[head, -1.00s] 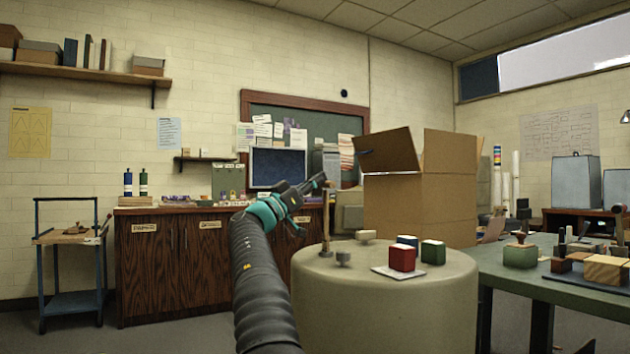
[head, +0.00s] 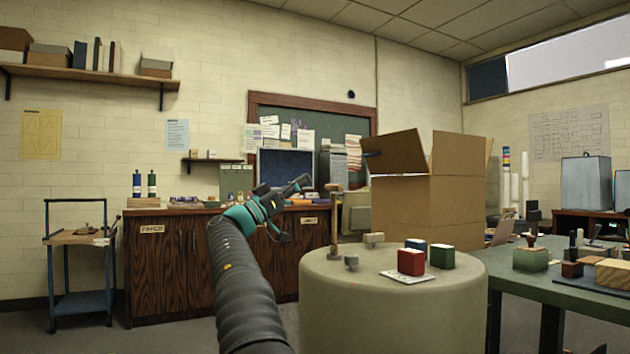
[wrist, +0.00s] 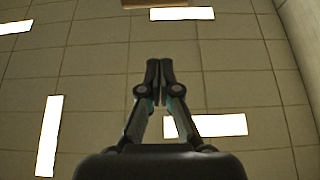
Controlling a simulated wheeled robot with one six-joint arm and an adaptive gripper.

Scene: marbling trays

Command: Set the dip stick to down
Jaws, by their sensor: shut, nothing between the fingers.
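A thin brown upright stick (head: 336,222) with a short crosspiece on top stands at the back left of the round table (head: 390,310); I take it for the dip stick. Its top is up. My gripper (head: 303,182) is to the left of the stick's top in the head view, apart from it in the picture; the depth between them is hard to tell. In the wrist view my gripper (wrist: 160,66) points up at the ceiling, its fingers together with nothing between them. The stick is not in the wrist view.
On the round table are a red block (head: 411,262), a green block (head: 442,256) and small grey pieces (head: 374,240). A large open cardboard box (head: 430,205) stands behind. A green table (head: 575,297) is at the right, a wooden cabinet (head: 160,265) behind my arm.

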